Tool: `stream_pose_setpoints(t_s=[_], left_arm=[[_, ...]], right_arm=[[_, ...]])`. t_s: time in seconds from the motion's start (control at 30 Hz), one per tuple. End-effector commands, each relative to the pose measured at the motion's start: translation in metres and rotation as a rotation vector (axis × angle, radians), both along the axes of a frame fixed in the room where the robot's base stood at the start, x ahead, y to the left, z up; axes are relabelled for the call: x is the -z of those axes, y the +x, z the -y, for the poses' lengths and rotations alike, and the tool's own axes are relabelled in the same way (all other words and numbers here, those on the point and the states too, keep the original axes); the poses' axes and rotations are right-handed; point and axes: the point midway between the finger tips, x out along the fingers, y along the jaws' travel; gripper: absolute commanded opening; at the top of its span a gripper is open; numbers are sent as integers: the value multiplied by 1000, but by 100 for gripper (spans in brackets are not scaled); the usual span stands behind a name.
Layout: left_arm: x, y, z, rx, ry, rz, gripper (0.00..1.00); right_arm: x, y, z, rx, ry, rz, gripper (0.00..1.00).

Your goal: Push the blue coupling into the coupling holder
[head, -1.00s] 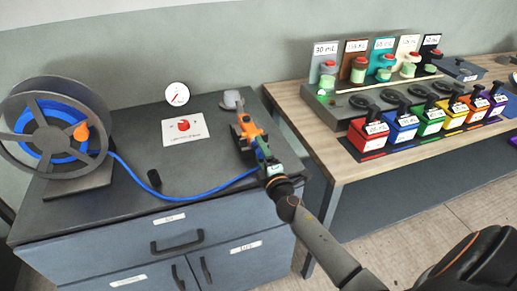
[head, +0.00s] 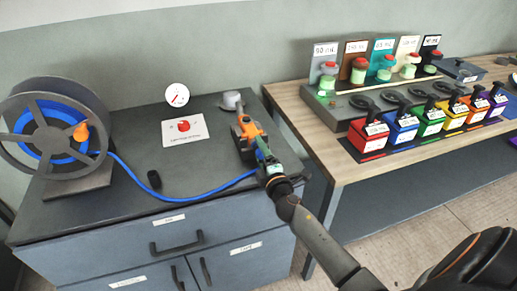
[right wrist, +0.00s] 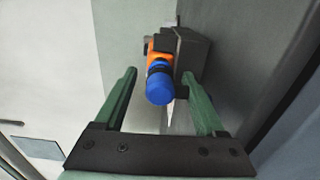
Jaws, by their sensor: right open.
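The blue coupling (right wrist: 160,88) shows in the right wrist view, its round blue end facing the camera. Behind it is an orange body (right wrist: 159,46) against a dark block, which looks like the coupling holder (right wrist: 190,52). In the head view the orange part (head: 249,130) stands near the right edge of the dark cabinet top. My right gripper (head: 264,156) is just in front of it; its green fingers (right wrist: 159,75) are open, one either side of the coupling, with gaps visible. I cannot tell how deep the coupling sits. My left gripper is not in view.
A blue hose (head: 205,192) runs from the reel (head: 55,88) across the cabinet top (head: 120,215) toward my right gripper. A wooden table (head: 345,168) with coloured bins and jars stands to the right.

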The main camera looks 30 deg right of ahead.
Motion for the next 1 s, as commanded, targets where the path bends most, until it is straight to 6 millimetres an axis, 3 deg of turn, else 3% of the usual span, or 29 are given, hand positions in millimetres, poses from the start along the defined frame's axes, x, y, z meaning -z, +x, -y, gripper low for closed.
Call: stream_pose_setpoints(t_s=[0.47,1.0], left_arm=[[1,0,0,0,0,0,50],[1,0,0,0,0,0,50]], right_arm=[[0,0,0,0,2,0,72],[0,0,0,0,1,0,12]])
